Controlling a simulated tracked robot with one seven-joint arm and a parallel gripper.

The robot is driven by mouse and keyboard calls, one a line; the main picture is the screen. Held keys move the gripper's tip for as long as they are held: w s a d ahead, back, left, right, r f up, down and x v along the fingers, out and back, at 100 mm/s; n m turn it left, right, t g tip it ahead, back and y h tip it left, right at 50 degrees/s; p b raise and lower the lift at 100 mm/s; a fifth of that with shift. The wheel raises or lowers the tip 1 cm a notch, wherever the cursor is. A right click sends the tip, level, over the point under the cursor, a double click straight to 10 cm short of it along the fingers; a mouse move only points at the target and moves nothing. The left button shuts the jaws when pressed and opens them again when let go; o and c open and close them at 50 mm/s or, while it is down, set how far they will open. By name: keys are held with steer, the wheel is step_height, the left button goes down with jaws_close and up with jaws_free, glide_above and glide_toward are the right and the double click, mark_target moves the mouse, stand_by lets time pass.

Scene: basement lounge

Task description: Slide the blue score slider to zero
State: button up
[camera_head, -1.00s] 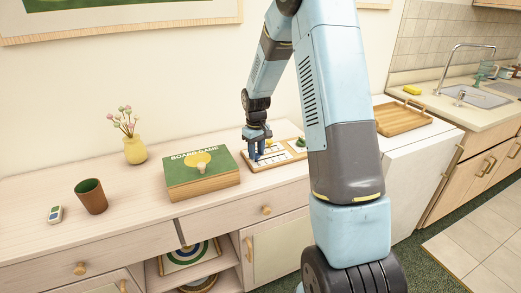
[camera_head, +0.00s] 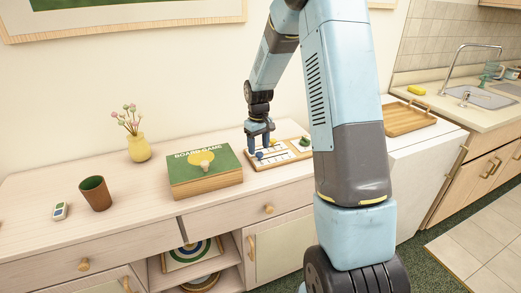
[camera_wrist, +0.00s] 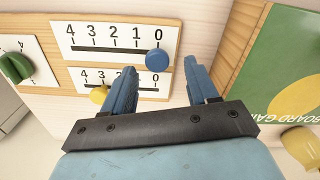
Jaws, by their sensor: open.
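The score board (camera_head: 262,165) lies on the cabinet top and has two printed 4-to-0 scales. The blue score slider (camera_wrist: 157,60) is a round knob at the 0 mark of the upper scale in the wrist view. It also shows in the head view (camera_head: 259,155). The yellow slider (camera_wrist: 98,95) is on the lower scale near its 4 and 3 end, partly hidden by a finger. My gripper (camera_wrist: 160,66) is open and empty. Its fingertips are above the board, one on each side of the blue knob in the picture, and look apart from it.
A green knob (camera_wrist: 15,67) is on a panel of the board. The board game box (camera_head: 204,174) stands close beside the board. A brown cup (camera_head: 95,193), a yellow vase (camera_head: 139,148) and a small white device (camera_head: 60,211) are farther left. A wooden tray (camera_head: 407,119) is at right.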

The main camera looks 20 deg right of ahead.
mark_target(258, 154)
step_height(258, 154, up, 11)
steer(key=shift+r, duration=0.15)
stand_by(0.5)
steer(key=s+a+r+m+t, duration=0.2)
steer(key=s+r+t, duration=0.1)
steer(key=s+r, duration=1.2)
steer(key=s+m+t, duration=0.1)
steer(key=s+t, duration=0.1)
steer(key=s, duration=1.7)
steer(key=shift+s+a+f+m+t, duration=0.15)
steer(key=shift+s+a+m+t, duration=0.15)
steer(key=shift+s+a+m, duration=0.1)
